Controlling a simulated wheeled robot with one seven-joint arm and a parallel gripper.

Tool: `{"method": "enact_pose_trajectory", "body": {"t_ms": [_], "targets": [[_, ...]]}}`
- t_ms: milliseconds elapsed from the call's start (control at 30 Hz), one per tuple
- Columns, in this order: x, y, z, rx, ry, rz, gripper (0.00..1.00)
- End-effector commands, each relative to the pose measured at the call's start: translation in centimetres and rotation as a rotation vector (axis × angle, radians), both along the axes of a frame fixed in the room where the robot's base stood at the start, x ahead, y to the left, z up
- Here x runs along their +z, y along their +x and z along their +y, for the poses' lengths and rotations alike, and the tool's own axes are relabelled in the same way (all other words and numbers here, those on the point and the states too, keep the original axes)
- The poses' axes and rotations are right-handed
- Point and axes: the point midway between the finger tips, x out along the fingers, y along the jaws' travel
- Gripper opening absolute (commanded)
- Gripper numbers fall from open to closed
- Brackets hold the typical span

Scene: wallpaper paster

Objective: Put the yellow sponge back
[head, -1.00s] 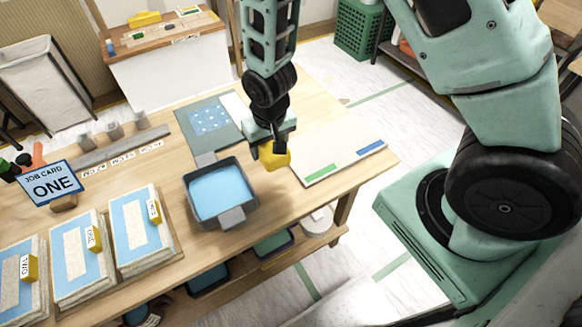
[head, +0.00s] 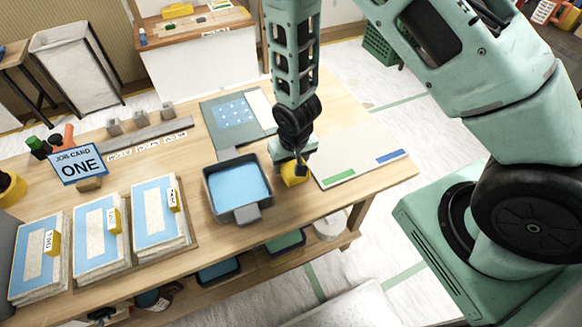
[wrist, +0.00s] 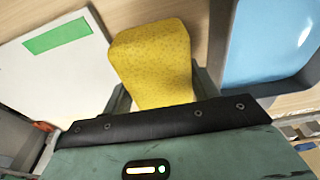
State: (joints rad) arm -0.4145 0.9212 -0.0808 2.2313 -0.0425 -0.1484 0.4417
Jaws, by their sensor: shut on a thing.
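The yellow sponge (head: 294,174) is in my gripper (head: 295,164), between the water tray and the white board. In the wrist view the sponge (wrist: 155,62) sticks out between the two fingers, its far end free. My gripper (wrist: 160,98) is shut on it and points down towards the wooden table. The sponge is low over the bare wood, and I cannot tell whether it touches the table. The upper part of the sponge is hidden by the gripper in the head view.
A dark tray of blue water (head: 210,207) stands left of the sponge. A white board (head: 345,172) with green and blue strips lies to the right. A patterned sheet (head: 218,140) lies behind. Sample stacks (head: 160,215) and a job card (head: 78,163) fill the table's left.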

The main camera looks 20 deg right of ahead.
Motion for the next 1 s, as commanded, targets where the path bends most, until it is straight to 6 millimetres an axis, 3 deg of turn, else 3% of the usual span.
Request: {"method": "enact_pose_trajectory", "body": {"t_ms": [233,800,833,867,900,1000], "targets": [[-2.6,-0.1,0.0,0.001,-0.001,0.002,0.36],[-3.8,0.0,0.0,0.001,0.000,0.001,0.36],[-3.6,0.0,0.0,0.001,0.000,0.001,0.68],[-3.6,0.0,0.0,0.001,0.000,0.001,0.76],[-3.6,0.0,0.0,0.001,0.000,0.001,0.81],[-3.6,0.0,0.0,0.001,0.000,0.001,0.81]]}}
